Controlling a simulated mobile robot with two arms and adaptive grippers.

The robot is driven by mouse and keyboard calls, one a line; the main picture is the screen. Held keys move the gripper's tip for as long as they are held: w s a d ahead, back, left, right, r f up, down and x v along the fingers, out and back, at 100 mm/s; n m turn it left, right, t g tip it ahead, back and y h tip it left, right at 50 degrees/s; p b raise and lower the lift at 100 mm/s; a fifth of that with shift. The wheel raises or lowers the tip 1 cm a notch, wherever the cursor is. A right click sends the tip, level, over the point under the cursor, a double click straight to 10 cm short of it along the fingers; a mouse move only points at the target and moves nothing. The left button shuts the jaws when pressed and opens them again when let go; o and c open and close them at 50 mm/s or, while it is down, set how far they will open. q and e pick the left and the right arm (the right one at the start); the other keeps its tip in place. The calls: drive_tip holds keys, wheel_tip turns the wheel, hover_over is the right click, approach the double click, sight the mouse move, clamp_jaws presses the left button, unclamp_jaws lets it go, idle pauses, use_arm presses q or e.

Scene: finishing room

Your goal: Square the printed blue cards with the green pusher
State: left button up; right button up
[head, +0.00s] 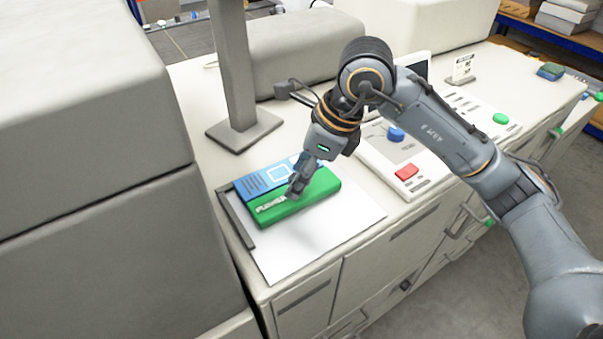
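The printed blue cards (262,180) lie as a flat stack on a white sheet, with white print on top. The green pusher (318,188), a block with a white label, lies against the near side of the cards and hides part of them. My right gripper (292,194) reaches down onto the top of the green pusher, its fingertips at the block. Whether the fingers are closed on it is too small to tell. My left gripper is out of view.
A dark angled stop (236,220) runs along the left of the white sheet (310,242). A grey post (238,115) stands behind the cards. A control panel with a red button (406,172) and blue knob (396,134) is at right. A large grey machine housing (90,200) fills the left.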

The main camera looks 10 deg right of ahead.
drive_tip(key=v, duration=1.2)
drive_tip(key=shift+r, duration=0.1)
